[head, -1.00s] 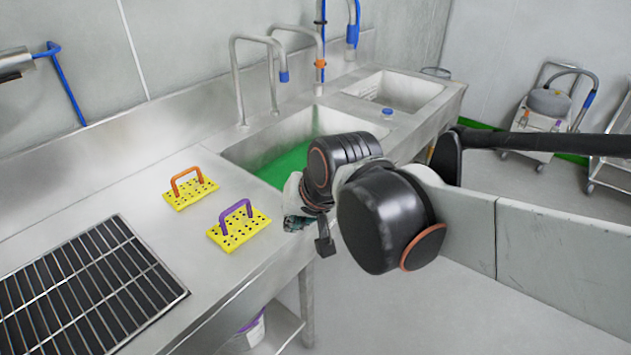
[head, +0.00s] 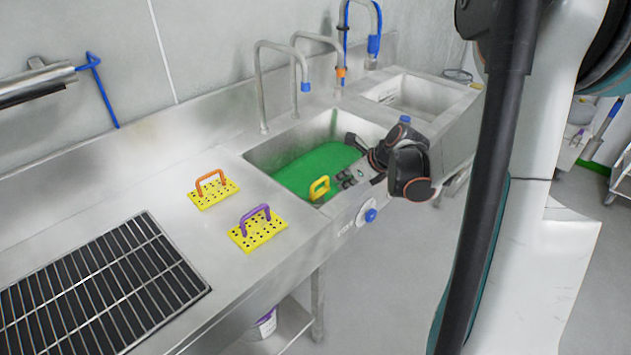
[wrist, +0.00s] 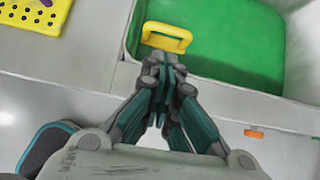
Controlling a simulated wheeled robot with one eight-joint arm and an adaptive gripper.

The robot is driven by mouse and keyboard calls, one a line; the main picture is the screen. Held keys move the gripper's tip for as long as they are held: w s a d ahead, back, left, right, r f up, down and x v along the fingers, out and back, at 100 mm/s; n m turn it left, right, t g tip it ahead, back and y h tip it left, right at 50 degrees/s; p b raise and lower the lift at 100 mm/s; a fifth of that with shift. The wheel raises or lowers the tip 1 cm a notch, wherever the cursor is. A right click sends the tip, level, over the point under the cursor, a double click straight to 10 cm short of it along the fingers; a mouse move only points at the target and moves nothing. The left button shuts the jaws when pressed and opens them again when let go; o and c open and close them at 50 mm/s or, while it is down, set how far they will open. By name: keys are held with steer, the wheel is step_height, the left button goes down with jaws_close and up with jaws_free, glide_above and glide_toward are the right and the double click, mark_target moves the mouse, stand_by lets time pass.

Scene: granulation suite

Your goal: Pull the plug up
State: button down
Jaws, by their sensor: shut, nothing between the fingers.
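The yellow handle (head: 319,187), which looks like the plug's, stands at the near left corner of the sink basin (head: 262,160) against bright green. It also shows as a yellow loop in the wrist view (wrist: 167,36). Whatever is under the handle is hidden by the green. My gripper (head: 345,178) is at the front rim of the sink, just right of the handle in the head view. In the wrist view my gripper (wrist: 167,72) has its fingers together and empty, with the tips just below the handle in the picture. I cannot tell whether they touch it.
Two yellow perforated plates, one with an orange handle (head: 211,177) and one with a purple handle (head: 255,211), lie on the counter left of the sink. A black grate (head: 100,290) is farther left. Curved taps (head: 258,85) rise behind the basin. A blue knob (head: 371,215) sticks out in front.

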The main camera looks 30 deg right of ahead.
steer(key=shift+d+f, duration=0.1)
steer(key=shift+f, duration=0.05)
steer(key=b, duration=0.4)
glide_toward(319, 193)
steer(key=x, duration=0.5)
steer(key=shift+f, duration=0.15)
step_height(319, 193, up, 5)
steer(key=p, duration=0.3)
stand_by(0.4)
